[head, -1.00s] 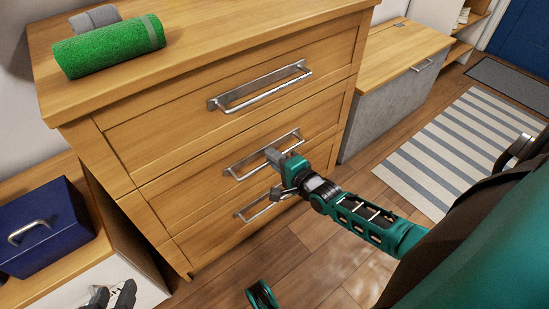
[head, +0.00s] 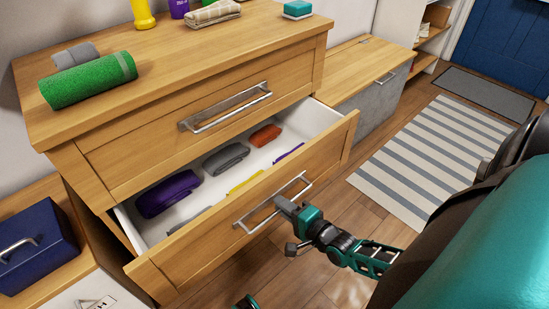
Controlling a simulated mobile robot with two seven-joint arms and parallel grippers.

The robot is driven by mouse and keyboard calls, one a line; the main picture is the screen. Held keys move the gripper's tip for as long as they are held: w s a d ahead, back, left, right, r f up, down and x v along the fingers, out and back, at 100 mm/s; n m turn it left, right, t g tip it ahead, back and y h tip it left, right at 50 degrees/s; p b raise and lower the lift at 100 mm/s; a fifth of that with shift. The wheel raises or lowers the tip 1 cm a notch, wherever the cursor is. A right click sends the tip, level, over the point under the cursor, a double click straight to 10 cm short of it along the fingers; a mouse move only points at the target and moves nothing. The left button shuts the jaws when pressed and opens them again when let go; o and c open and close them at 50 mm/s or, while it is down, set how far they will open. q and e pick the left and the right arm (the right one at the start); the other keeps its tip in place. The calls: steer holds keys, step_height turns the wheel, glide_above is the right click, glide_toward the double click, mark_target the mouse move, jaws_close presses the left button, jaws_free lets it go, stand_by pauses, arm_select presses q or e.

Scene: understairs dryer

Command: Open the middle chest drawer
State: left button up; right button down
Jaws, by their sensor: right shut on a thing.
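The wooden chest (head: 120,170) stands in front of me. Its middle drawer (head: 300,170) is pulled well out, with a white inside and folded cloths in it: purple (head: 167,194), grey (head: 226,158), orange (head: 265,135) and part of a yellow one (head: 246,182). My right gripper (head: 283,204) is shut on the drawer's metal bar handle (head: 262,216), near its middle. The top drawer (head: 190,130) is closed. The bottom drawer is hidden behind the middle one. Only a small teal piece of mine shows at the bottom edge; my left gripper is not seen.
On the chest top lie a green rolled towel (head: 88,82), a grey roll (head: 75,55), a folded checked cloth (head: 213,12) and a teal block (head: 297,9). A blue box (head: 32,235) stands at left. A striped rug (head: 430,165) lies on the floor at right.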

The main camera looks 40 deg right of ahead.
arm_select(q)
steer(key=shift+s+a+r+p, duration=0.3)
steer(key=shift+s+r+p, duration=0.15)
steer(key=shift+p, duration=0.35)
arm_select(e)
steer(key=f+v, duration=0.1)
steer(key=v, duration=0.7)
steer(key=shift+s+f, duration=0.25)
steer(key=shift+s, duration=0.15)
steer(key=c, duration=1.3)
jaws_free()
steer(key=shift+c, duration=0.2)
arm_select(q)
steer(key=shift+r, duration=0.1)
arm_select(e)
steer(key=shift+s, duration=0.15)
arm_select(q)
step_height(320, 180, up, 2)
steer(key=shift+p, duration=1.2)
arm_select(e)
steer(key=v, duration=1.2)
steer(key=shift+s, duration=0.3)
